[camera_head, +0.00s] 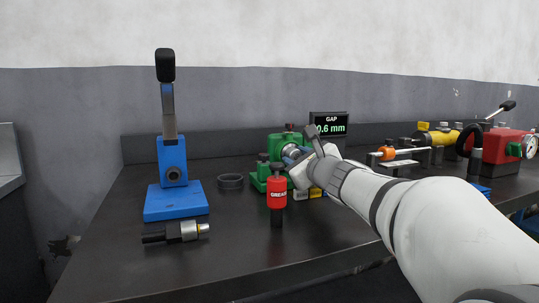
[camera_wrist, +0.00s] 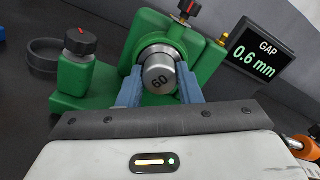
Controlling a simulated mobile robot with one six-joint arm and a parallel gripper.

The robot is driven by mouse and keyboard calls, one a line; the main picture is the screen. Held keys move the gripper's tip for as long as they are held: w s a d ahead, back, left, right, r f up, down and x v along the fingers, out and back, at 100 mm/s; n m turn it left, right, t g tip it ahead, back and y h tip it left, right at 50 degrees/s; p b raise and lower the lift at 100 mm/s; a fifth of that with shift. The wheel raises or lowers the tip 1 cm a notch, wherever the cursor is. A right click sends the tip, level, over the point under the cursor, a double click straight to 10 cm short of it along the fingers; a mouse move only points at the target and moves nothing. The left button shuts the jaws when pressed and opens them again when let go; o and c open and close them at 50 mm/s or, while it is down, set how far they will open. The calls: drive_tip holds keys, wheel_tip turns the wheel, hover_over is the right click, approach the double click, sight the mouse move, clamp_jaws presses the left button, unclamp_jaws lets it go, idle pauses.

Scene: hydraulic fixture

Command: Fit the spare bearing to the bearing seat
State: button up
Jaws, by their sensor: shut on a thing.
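The green fixture (camera_head: 285,139) stands on the bench left of my arm. In the wrist view, its green housing (camera_wrist: 205,52) has a round metal-lined opening. My gripper (camera_wrist: 157,78) has its blue fingers shut on a grey metal cylinder marked 60 (camera_wrist: 159,82). The cylinder is in line with the opening, and its far end is hidden, so I cannot tell how deep it sits. I cannot tell whether this cylinder is the spare bearing. In the head view, my gripper (camera_head: 294,155) is at the fixture's front, partly hidden by my wrist.
The display (camera_head: 329,126) reads GAP 0.6 mm. A red grease container (camera_head: 277,192) stands in front of the fixture. A dark ring (camera_head: 231,182), a blue lever press (camera_head: 178,196) and a black-and-silver cylinder (camera_head: 176,233) are to the left. Yellow and red equipment stands at right.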

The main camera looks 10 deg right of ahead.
drive_tip(key=shift+w, duration=0.1)
idle(0.3)
drive_tip(key=o, duration=1)
drive_tip(key=shift+o, duration=0.2)
